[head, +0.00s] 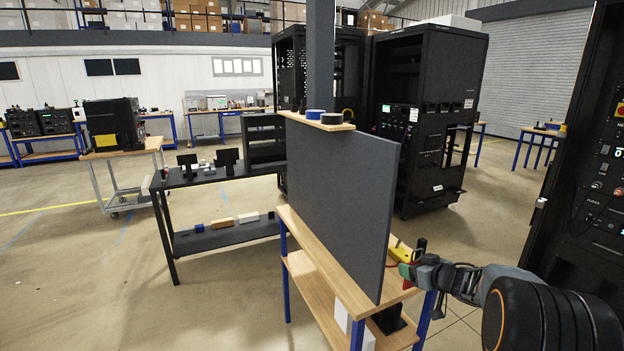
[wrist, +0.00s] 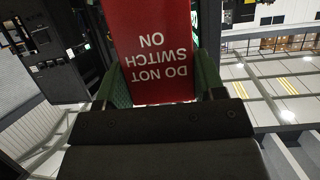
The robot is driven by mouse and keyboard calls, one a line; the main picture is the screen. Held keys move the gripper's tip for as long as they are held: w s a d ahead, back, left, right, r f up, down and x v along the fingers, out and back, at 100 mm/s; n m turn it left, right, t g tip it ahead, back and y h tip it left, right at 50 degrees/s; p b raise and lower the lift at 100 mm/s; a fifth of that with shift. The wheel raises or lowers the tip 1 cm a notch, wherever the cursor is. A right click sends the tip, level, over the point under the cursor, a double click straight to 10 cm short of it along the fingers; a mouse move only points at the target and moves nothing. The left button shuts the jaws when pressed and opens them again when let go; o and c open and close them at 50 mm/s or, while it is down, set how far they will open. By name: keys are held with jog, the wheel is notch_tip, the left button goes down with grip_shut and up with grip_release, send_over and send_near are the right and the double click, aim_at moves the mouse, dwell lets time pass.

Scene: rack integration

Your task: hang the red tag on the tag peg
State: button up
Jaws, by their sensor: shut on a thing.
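The red tag (wrist: 152,45) fills the upper middle of the wrist view, with white text "DO NOT SWITCH ON" upside down. My gripper (wrist: 162,84) is shut on it, with a green finger at each side of the tag. In the head view my gripper (head: 406,270) is at the lower right, just right of the grey panel's edge and near the wooden bench top. Only a thin red sliver shows by the fingers there. I cannot make out the tag peg in either view.
A large grey panel (head: 340,190) stands on the wooden bench (head: 310,245) and hides what is behind it. A yellow object (head: 401,250) and a small black item lie close to my gripper. A black rack (head: 590,160) stands at the far right. Open floor lies between.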

jog(key=shift+s+a+f+m+h, duration=0.15)
jog(key=shift+a+f+m+h, duration=0.15)
jog(key=shift+a+f, duration=0.3)
jog(key=s+a+f+m+h, duration=0.1)
jog(key=f, duration=0.3)
jog(key=s+a+f+m+h, duration=0.1)
jog(key=f, duration=0.2)
jog(key=a+f+m+t+h, duration=0.1)
jog(key=a+f+h, duration=0.1)
jog(key=f, duration=0.2)
jog(key=shift+s+f+m, duration=0.3)
jog(key=shift+s+f, duration=0.05)
jog(key=shift+s, duration=0.05)
jog(key=s+a+f, duration=0.2)
jog(key=s+f, duration=0.2)
jog(key=s+a+f, duration=0.3)
jog(key=s+f, duration=0.1)
jog(key=s+a+f, duration=0.2)
jog(key=s+f, duration=0.2)
jog(key=s, duration=0.1)
jog(key=shift+a+f, duration=0.1)
jog(key=shift+a, duration=0.15)
jog(key=shift+d, duration=0.15)
